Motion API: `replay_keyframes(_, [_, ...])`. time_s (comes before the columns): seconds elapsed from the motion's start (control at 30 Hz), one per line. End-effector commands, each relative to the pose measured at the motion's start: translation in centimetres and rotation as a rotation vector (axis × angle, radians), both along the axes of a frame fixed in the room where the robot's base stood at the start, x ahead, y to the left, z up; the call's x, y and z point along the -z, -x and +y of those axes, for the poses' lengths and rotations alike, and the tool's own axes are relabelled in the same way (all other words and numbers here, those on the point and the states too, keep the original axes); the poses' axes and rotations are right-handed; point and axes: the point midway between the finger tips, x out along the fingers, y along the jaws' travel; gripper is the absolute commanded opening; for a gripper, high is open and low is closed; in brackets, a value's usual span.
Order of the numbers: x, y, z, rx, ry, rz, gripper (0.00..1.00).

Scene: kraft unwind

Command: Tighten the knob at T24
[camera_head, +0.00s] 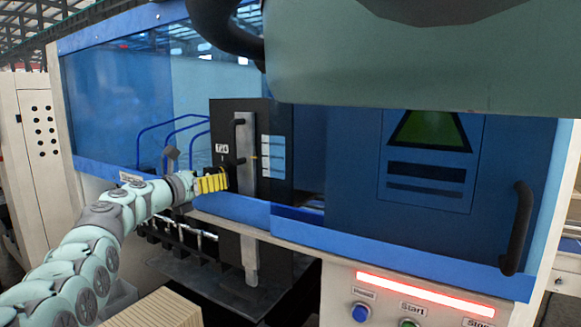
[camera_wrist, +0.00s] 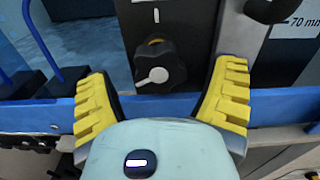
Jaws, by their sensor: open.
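The knob (camera_wrist: 160,66) is black and lobed, with a white pointer line toward its lower left. It sits on a dark panel below a short white mark (camera_wrist: 156,15). In the head view the dark panel (camera_head: 224,115) carries a white label (camera_head: 221,148) that seems to read T24; the knob is hidden there by my gripper (camera_head: 214,184). In the wrist view the yellow ridged fingers of my gripper (camera_wrist: 163,78) stand apart, one on each side of the knob, with visible gaps. I cannot tell whether the fingertips reach its depth.
A metal rail (camera_head: 246,160) with a black handle runs upright just right of the knob. A blue frame bar (camera_wrist: 40,117) crosses below it. Blue tubes (camera_head: 170,133) lie to the left behind the glass. A large blue door (camera_head: 420,170) with a black handle fills the right.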

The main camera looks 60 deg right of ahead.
Motion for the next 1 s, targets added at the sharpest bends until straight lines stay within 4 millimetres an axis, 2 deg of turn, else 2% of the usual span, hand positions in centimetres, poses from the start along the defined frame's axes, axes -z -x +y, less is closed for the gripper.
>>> replay_keyframes(0.23, [-0.01,0.12,-0.1,0.003,0.0,-0.001,0.84])
replay_keyframes(0.9, [-0.02,0.05,-0.02,0.001,-0.001,-0.001,0.15])
replay_keyframes(1.0, [0.04,0.03,-0.01,0.001,-0.001,-0.005,0.12])
